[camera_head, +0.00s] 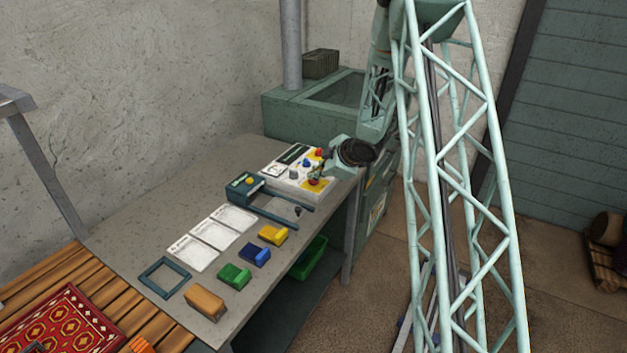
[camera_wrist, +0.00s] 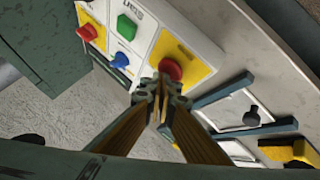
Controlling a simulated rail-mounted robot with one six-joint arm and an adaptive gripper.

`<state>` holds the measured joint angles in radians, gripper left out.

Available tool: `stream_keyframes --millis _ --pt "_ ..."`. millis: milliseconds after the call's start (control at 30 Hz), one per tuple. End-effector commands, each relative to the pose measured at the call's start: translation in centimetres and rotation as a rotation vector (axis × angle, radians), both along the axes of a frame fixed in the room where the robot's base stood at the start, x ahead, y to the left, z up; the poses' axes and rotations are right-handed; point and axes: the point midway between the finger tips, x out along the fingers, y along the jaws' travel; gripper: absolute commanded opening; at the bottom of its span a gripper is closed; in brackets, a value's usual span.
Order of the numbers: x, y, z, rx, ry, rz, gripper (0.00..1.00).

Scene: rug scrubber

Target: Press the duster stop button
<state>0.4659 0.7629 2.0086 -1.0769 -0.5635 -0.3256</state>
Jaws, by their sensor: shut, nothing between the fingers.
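The white control panel (camera_head: 283,181) sits at the far end of the grey bench; it also shows in the wrist view (camera_wrist: 205,45). One red button (camera_wrist: 171,70) on a yellow plate is nearest my gripper. Another red button (camera_wrist: 86,32) on yellow is at the panel's other end, with a green button (camera_wrist: 126,27) and a blue button (camera_wrist: 119,60) between. I cannot read which one is the duster stop. My gripper (camera_wrist: 161,92) is shut and empty, its tips close beside the nearer red button. I cannot tell whether they touch it.
A blue-grey tool with two long bars (camera_head: 245,187) lies beside the panel. White cards (camera_head: 213,233), a blue frame (camera_head: 164,277) and several coloured blocks (camera_head: 235,276) lie along the bench. A green machine (camera_head: 300,120) stands behind.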

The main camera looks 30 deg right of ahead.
Motion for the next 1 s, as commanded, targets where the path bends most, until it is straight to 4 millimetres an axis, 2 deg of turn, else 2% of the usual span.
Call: stream_keyframes --millis 267,700,1000 --pt "0.0 0.0 0.2 0.0 0.001 0.0 0.0" --pt "0.0 0.0 1.7 0.0 0.001 -0.001 0.0" --pt "0.0 0.0 1.8 0.0 0.0 0.0 0.0"
